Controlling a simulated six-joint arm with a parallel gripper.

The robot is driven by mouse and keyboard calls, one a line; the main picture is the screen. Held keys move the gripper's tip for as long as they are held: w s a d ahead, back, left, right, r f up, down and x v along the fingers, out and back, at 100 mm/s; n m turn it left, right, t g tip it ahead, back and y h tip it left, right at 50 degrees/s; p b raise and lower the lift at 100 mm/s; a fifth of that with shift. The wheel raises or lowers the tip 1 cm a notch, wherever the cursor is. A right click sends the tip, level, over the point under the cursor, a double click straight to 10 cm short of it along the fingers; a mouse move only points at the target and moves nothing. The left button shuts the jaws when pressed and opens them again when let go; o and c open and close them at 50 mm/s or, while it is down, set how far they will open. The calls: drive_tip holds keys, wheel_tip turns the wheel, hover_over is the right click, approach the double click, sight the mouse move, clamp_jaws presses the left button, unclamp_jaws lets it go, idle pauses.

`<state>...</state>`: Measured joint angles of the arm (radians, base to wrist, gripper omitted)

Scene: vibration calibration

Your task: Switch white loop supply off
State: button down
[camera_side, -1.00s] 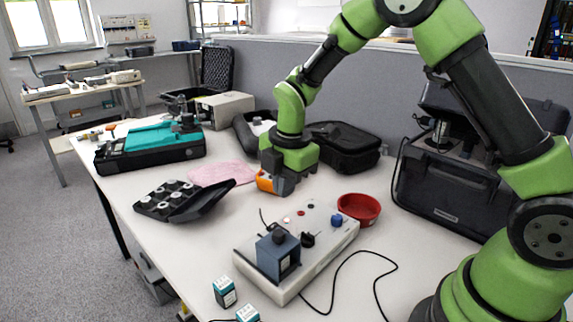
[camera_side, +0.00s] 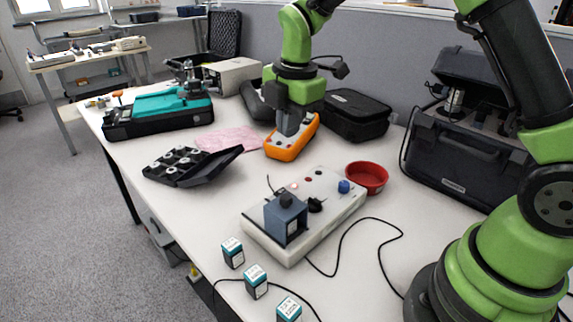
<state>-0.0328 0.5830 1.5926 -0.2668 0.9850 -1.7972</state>
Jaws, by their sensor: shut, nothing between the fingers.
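A white box (camera_side: 328,227), the likely loop supply, lies on the table in front of my gripper. A dark blue block (camera_side: 286,219) stands on its near end. Its top also carries a black knob (camera_side: 316,205), a blue knob (camera_side: 344,186) and small red spots (camera_side: 308,179). I cannot read its labels or tell a switch position. My gripper (camera_side: 288,128) is shut and points down over an orange handheld device (camera_side: 283,153), behind the white box. The fingertips hide part of the device's face; I cannot tell whether they touch it.
A red bowl (camera_side: 367,178) stands right of the white box. A black case with white discs (camera_side: 186,166) and a pink cloth (camera_side: 228,138) lie left. Small labelled blocks (camera_side: 256,282) and a black cable (camera_side: 371,219) lie at the front. Black cases stand behind.

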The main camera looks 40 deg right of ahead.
sight(283, 191)
drive_tip(key=shift+f, duration=0.15)
drive_tip(key=f, duration=0.4)
drive_tip(key=w+f, duration=0.1)
drive_tip(key=f, duration=0.8)
drive_tip(key=shift+w+f, duration=0.35)
drive_tip(key=shift+f, duration=0.25)
drive_tip(key=shift+s, duration=0.1)
drive_tip(key=shift+s+r, duration=0.15)
drive_tip(key=shift+s, duration=0.55)
